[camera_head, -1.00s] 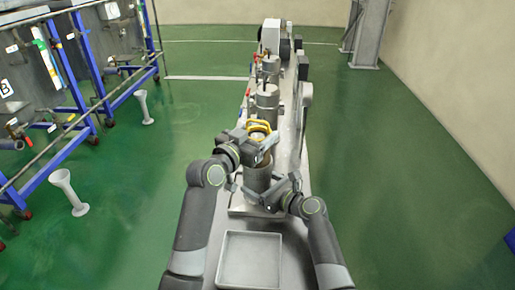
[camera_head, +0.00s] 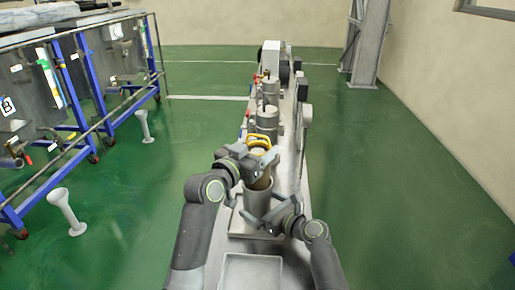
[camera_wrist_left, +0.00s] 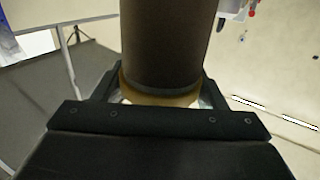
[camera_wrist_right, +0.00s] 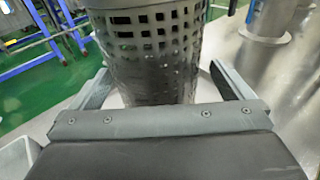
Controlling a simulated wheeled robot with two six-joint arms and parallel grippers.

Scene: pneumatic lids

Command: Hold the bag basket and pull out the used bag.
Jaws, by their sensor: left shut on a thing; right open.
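The used bag (camera_head: 262,182) is a brown tube standing partly out of the grey cylindrical bag basket (camera_head: 257,203). My left gripper (camera_head: 262,163) is shut on the bag's upper part, above the basket. In the left wrist view the dark brown bag (camera_wrist_left: 165,45) fills the space between the fingers, with a tan band near them. My right gripper (camera_head: 272,219) is open, low at the basket's near side. In the right wrist view the perforated basket wall (camera_wrist_right: 150,40) stands between its spread fingers; whether they touch it I cannot tell.
A shallow grey tray (camera_head: 250,278) lies in front on the narrow bench. Behind the basket, a yellow ring (camera_head: 262,139) and metal housings (camera_head: 266,118) line the bench. Blue-framed racks (camera_head: 85,75) stand at left. Green floor is open on both sides.

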